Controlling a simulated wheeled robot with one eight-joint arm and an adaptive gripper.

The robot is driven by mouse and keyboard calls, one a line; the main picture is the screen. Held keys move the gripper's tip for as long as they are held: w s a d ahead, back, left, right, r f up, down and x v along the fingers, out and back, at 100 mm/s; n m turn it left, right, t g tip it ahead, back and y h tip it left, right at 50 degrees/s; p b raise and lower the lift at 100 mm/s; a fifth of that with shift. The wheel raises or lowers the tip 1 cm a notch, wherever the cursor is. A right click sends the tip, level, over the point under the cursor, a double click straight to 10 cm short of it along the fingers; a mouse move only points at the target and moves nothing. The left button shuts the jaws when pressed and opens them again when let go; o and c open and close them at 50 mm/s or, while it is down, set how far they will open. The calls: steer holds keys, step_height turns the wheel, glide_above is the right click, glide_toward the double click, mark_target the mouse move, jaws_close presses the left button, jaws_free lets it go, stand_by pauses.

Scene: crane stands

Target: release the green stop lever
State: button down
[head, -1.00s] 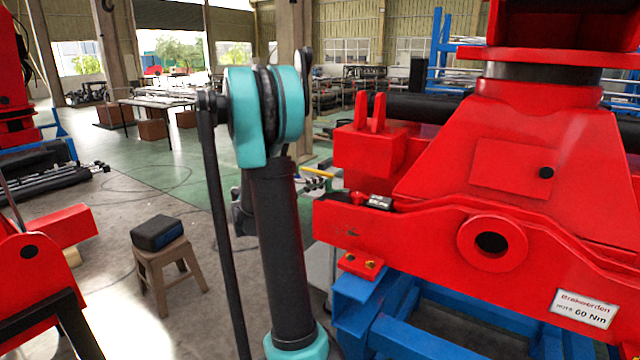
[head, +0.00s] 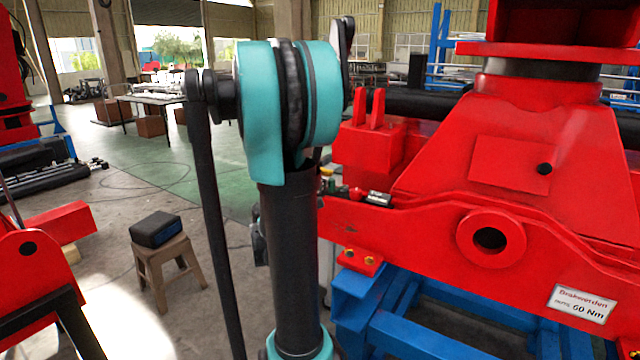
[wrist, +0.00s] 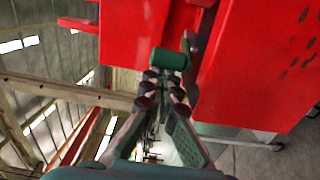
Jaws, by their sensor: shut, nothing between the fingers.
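In the wrist view the green stop lever (wrist: 170,59) shows as a short dark green block beside the red crane stand (wrist: 262,65), just beyond my fingertips. My gripper (wrist: 164,76) is shut with nothing between its fingers, its tips close to the lever's near end. I cannot tell whether they touch it. In the head view my arm hides most of my gripper, and only small green and dark parts show beside the red crane stand (head: 540,150).
A blue frame (head: 400,335) carries the red stand. A stool (head: 162,262) with a dark box (head: 156,230) stands on the floor at left. Another red machine part (head: 30,250) is at the far left. Floor between them is open.

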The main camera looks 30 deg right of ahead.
steer(key=shift+s+d, duration=0.1)
steer(key=shift+s, duration=1.05)
steer(key=shift+s+f, duration=0.15)
steer(key=shift+s, duration=0.2)
steer(key=shift+w, duration=0.6)
steer(key=v, duration=0.9)
steer(key=shift+a, duration=0.4)
steer(key=shift+w, duration=0.1)
